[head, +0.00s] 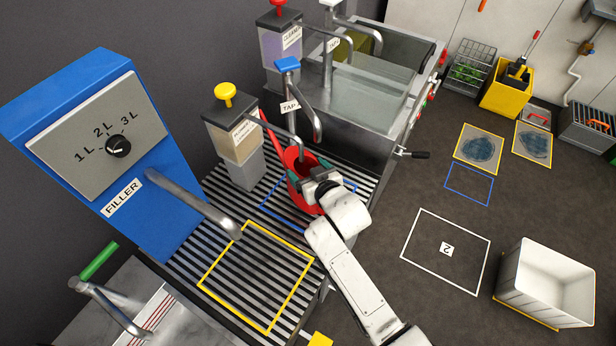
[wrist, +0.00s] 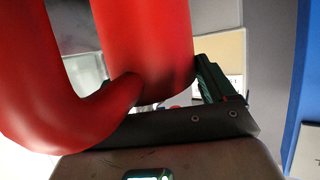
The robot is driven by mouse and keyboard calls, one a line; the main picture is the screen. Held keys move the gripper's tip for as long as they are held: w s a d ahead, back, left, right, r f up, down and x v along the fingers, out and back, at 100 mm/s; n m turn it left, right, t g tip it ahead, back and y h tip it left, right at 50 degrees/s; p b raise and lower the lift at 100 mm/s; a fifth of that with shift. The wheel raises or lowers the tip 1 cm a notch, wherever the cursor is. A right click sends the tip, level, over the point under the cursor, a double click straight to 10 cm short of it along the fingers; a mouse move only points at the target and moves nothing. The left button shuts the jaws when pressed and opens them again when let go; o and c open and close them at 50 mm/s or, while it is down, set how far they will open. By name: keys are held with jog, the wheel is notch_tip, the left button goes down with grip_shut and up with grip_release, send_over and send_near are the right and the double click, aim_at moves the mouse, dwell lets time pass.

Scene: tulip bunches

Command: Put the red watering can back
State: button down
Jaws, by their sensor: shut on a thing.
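The red watering can (head: 293,192) is on or just above the slatted drain grate, below the blue-topped tap (head: 287,66). Its long spout points up and to the left. My gripper (head: 308,184) is shut on the can from the right side. In the wrist view the can's red body and a curved red part (wrist: 45,120) fill the upper left, with my gripper's green-padded finger (wrist: 212,82) beside it. A blue outline (head: 270,210) on the grate lies around and under the can. I cannot tell whether the can's base touches the grate.
The blue filler (head: 80,130) with its metal spout stands left. A yellow outline (head: 240,318) marks bare grate in front. A soap dispenser (head: 232,140) stands behind the can, and a sink (head: 375,100) is at the back. A white crate (head: 540,285) is on the floor at right.

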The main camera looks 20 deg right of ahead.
jog(key=shift+f, duration=1.55)
jog(key=shift+f+b, duration=0.1)
jog(key=shift+b, duration=0.2)
jog(key=shift+f, duration=0.15)
grip_release()
jog(key=v, duration=1.2)
jog(key=shift+p, duration=0.45)
jog(key=shift+s, duration=0.15)
